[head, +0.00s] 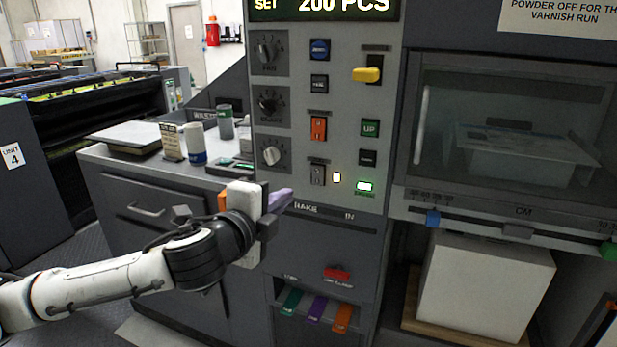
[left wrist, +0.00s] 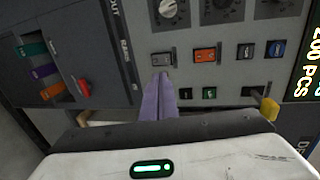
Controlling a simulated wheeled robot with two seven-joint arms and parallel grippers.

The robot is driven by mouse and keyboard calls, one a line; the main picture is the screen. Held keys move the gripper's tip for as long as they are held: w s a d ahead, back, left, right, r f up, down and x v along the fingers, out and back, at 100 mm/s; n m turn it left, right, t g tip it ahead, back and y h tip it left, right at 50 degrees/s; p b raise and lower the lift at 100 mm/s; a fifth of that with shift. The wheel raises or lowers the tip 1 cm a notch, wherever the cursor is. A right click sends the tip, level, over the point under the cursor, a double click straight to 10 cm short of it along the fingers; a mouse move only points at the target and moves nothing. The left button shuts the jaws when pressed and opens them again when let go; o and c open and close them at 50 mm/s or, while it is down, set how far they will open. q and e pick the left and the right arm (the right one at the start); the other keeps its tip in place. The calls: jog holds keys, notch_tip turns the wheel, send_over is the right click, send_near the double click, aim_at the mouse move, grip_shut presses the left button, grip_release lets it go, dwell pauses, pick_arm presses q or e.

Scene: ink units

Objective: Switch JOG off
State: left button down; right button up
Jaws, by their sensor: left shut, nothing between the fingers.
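My left gripper (head: 280,200) is in front of the lower left of the grey control panel (head: 345,103). Its purple fingers are shut and empty; they also show in the left wrist view (left wrist: 160,80). A grey rocker switch (head: 317,174) sits low on the panel, just up and right of the fingertips. In the left wrist view the tips point at this rocker (left wrist: 163,58), with a small gap or light contact; I cannot tell which. I cannot read a JOG label on any switch. My right gripper is not seen.
Above the grey rocker is an orange rocker (head: 318,128). Cans (head: 195,145) stand on the counter at left.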

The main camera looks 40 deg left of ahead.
aim_at(315, 170)
pick_arm(q)
jog(key=x, duration=0.4)
jog(key=p+x, duration=0.1)
jog(key=x, duration=0.4)
jog(key=r+x, duration=0.1)
jog(key=x, duration=0.4)
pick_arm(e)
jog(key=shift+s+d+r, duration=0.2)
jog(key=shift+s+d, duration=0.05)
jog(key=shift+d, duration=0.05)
pick_arm(q)
jog(key=shift+w+r+p, duration=0.2)
jog(key=shift+r+p, duration=0.15)
jog(key=shift+p, duration=0.35)
jog(key=shift+w, duration=0.15)
jog(key=shift+f, duration=0.15)
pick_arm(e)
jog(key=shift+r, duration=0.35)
